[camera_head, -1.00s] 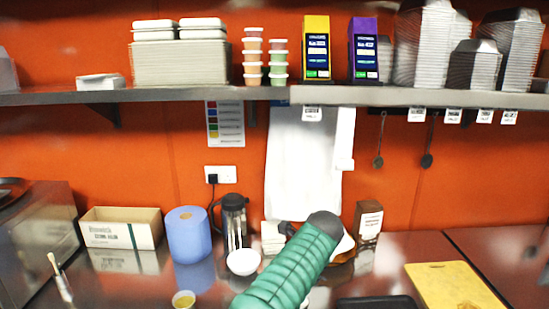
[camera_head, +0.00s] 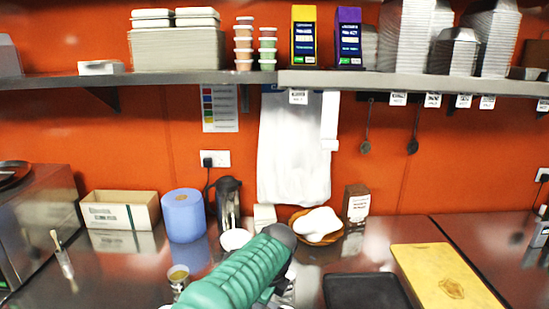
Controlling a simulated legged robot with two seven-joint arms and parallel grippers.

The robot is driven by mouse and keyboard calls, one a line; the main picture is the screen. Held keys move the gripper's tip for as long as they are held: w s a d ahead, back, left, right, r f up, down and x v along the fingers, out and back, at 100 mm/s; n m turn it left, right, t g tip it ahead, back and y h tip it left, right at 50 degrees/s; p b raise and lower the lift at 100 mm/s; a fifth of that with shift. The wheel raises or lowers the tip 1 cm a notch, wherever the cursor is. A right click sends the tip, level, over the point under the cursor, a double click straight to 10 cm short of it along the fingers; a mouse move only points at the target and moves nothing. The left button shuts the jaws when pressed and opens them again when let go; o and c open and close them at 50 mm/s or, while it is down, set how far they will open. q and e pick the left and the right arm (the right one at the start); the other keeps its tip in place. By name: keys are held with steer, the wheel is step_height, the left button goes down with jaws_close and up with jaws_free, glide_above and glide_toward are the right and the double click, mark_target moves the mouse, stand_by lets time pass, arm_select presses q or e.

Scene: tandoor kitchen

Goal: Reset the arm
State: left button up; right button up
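One of my arms, in a ribbed green sleeve with a dark grey rounded end, rises from the bottom edge left of centre and slants up to the right over the counter. I cannot tell which arm it is. No gripper fingers show clearly. Some small green and grey parts lie below the dark end, too unclear to name. The arm hides part of the counter behind it.
On the steel counter (camera_head: 385,255) stand a carton (camera_head: 120,210), blue roll (camera_head: 184,215), dark jug (camera_head: 228,200), white bowl (camera_head: 235,239), orange plate with a white lump (camera_head: 317,225), brown box (camera_head: 356,203), black tray (camera_head: 365,291) and yellow board (camera_head: 440,276). A loaded shelf (camera_head: 200,83) runs above.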

steer(key=s+d+f+n+g+h+b, duration=0.2)
steer(key=s+d+n+g+h+b, duration=0.1)
steer(key=s+d+n, duration=0.55)
steer(key=s+d+f+n+g+h+b, duration=0.25)
steer(key=s+d+n+h, duration=0.2)
steer(key=s+d, duration=0.65)
arm_select(q)
steer(key=s+a+f+n, duration=0.8)
steer(key=s+f+n, duration=0.2)
steer(key=s, duration=0.3)
steer(key=s+a+f+n+h+b, duration=0.1)
steer(key=s+a+f+n, duration=0.7)
steer(key=s+f+n, duration=0.2)
steer(key=s+n, duration=0.2)
steer(key=n, duration=0.1)
steer(key=shift+s+f+g, duration=0.2)
steer(key=shift+s+g, duration=0.1)
steer(key=shift+s, duration=0.05)
arm_select(e)
steer(key=s+d+r+n+g, duration=0.1)
steer(key=s+d+n, duration=0.3)
steer(key=s, duration=0.7)
steer(key=shift+s+d+n+g, duration=0.2)
steer(key=shift+d+n+g, duration=0.2)
steer(key=shift+n+g, duration=0.45)
arm_select(q)
steer(key=shift+s+d, duration=0.1)
steer(key=shift+d, duration=0.05)
arm_select(e)
steer(key=shift+d, duration=0.25)
